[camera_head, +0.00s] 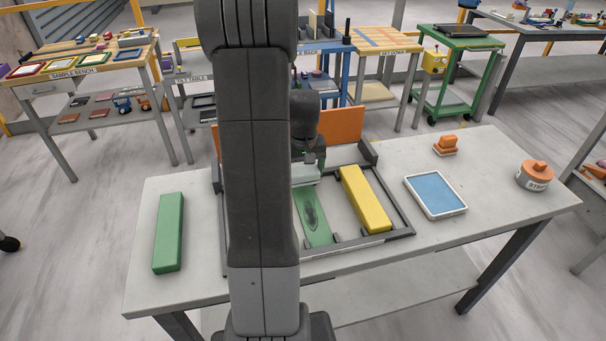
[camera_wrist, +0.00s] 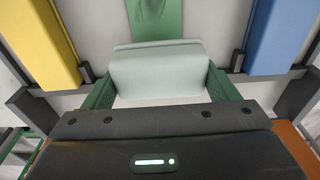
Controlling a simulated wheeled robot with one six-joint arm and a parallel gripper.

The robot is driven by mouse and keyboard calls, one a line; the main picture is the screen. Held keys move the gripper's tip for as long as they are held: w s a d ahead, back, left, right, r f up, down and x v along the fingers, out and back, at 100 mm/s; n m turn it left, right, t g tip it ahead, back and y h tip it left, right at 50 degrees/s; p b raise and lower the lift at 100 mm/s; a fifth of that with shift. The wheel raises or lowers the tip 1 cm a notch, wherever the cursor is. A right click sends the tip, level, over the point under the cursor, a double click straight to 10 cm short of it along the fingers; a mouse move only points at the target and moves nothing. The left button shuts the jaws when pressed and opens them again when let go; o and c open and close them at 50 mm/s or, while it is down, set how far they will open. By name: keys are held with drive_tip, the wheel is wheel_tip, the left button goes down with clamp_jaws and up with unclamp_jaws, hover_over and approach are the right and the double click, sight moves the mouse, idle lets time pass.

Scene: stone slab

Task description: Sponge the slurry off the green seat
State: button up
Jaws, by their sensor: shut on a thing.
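The green seat (camera_head: 322,236) is a flat green strip inside a dark frame on the bench. A dark slurry smear (camera_head: 311,214) lies on it. My gripper (camera_head: 307,163) is shut on a pale grey block, the sponge (camera_head: 304,175), at the far end of the green seat. In the wrist view the sponge (camera_wrist: 158,75) sits between the two green fingers, and part of the seat (camera_wrist: 172,28) with a darker patch shows beyond it. I cannot tell whether the sponge touches the seat. My arm hides the left part of the frame.
A yellow bar (camera_head: 366,199) lies right of the seat, and a blue bar (camera_wrist: 277,38) shows on its other side. The dark frame's rim (camera_head: 362,243) surrounds them. A loose green bar (camera_head: 168,233), a blue-filled tray (camera_head: 435,195), an orange-handled block (camera_head: 446,147) and a round pot (camera_head: 534,178) stand around.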

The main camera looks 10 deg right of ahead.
sight(303, 169)
drive_tip(key=shift+s+d+r+p, duration=0.15)
drive_tip(key=shift+r+p, duration=0.2)
drive_tip(key=shift+r, duration=0.55)
drive_tip(key=shift+r+p, duration=1.1)
drive_tip(key=shift+r, duration=0.45)
drive_tip(key=shift+f, duration=0.1)
drive_tip(key=shift+s, duration=0.1)
